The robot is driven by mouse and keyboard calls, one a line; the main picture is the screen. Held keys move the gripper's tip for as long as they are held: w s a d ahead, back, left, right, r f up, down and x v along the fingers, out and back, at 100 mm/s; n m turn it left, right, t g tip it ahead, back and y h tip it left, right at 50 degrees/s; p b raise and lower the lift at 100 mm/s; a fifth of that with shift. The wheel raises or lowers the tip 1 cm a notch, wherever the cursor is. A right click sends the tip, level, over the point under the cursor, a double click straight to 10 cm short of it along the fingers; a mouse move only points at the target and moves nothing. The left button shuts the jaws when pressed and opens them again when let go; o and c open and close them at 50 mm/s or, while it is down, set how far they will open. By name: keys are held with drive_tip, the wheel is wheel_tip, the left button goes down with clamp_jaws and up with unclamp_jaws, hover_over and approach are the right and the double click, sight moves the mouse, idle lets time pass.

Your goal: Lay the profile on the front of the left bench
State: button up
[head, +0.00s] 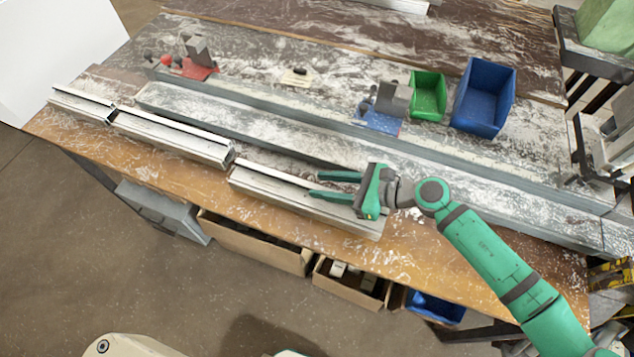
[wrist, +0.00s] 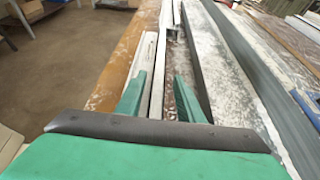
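Several silver metal profiles lie along the front edge of the wooden bench (head: 150,172). The right one (head: 290,199) is nearest my gripper; a middle one (head: 172,141) and a left one (head: 80,106) continue the row. My gripper (head: 316,184) is open at the right profile's right half, fingers pointing left. In the wrist view, one finger of my gripper (wrist: 160,76) is on each side of the profile's narrow raised strip (wrist: 158,82). Whether the fingers touch it or hover just above, I cannot tell. The palm hides the profile's near end in the wrist view.
A long grey dusty rail (head: 240,124) runs behind the row. A red clamp (head: 197,70), a blue clamp (head: 380,118), a green bin (head: 428,95) and a blue bin (head: 484,95) stand farther back. Cardboard boxes (head: 255,245) sit below the bench. The front right strip looks clear.

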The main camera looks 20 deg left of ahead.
drive_tip(key=v, duration=0.9)
drive_tip(key=shift+s, duration=0.1)
